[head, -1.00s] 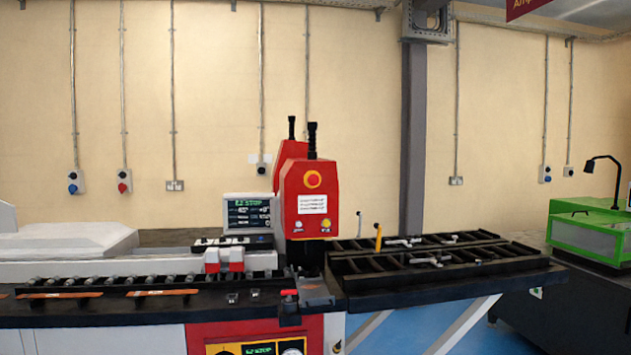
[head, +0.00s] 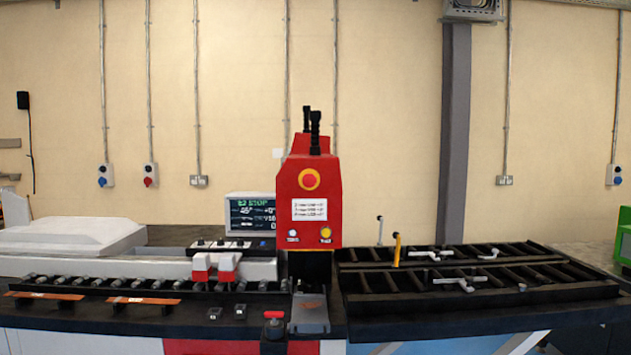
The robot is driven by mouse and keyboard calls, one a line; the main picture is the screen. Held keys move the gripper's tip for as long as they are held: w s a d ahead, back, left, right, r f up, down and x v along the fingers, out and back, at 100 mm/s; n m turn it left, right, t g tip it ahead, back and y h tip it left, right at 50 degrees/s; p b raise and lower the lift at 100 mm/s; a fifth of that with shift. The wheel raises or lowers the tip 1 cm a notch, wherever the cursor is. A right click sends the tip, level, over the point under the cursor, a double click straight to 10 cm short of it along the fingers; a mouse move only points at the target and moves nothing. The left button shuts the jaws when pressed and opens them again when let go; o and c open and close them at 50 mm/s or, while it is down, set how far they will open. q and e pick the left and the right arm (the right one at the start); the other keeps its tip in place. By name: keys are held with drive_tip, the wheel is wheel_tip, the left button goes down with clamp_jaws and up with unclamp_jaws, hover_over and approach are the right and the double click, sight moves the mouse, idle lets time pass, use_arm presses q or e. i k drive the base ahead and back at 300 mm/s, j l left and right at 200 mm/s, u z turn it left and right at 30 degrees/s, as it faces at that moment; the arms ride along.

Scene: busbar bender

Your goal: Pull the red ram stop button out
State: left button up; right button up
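The red ram stop button (head: 309,179) sits on a yellow ring high on the front of the red ram housing (head: 311,221). Below it on the housing are a white label (head: 309,209), a small pale button (head: 293,233) and a yellow button (head: 326,233). The display (head: 251,216) to the left shows green text that appears to end in "STOP". I cannot tell from here how far the button is pressed in. Neither of my grippers is in view.
The bench holds a roller track (head: 140,283) with copper bars (head: 45,296) at the left. A black rack (head: 480,280) with a yellow upright handle (head: 397,249) extends right. The housing's front looks unobstructed.

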sight(309, 180)
drive_tip(key=i+l+u, duration=0.1)
drive_tip(key=i+l, duration=0.25)
drive_tip(key=l, duration=0.3)
drive_tip(key=i+l+u, duration=0.15)
drive_tip(key=i+l, duration=0.2)
drive_tip(key=l, duration=0.3)
drive_tip(key=i+l+u, duration=0.15)
drive_tip(key=l, duration=0.15)
drive_tip(key=i+l, duration=0.15)
drive_tip(key=l, duration=0.2)
drive_tip(key=i+l+u, duration=0.15)
drive_tip(key=l, duration=0.25)
drive_tip(key=i+l, duration=0.1)
drive_tip(key=l, duration=0.25)
drive_tip(key=u, duration=0.05)
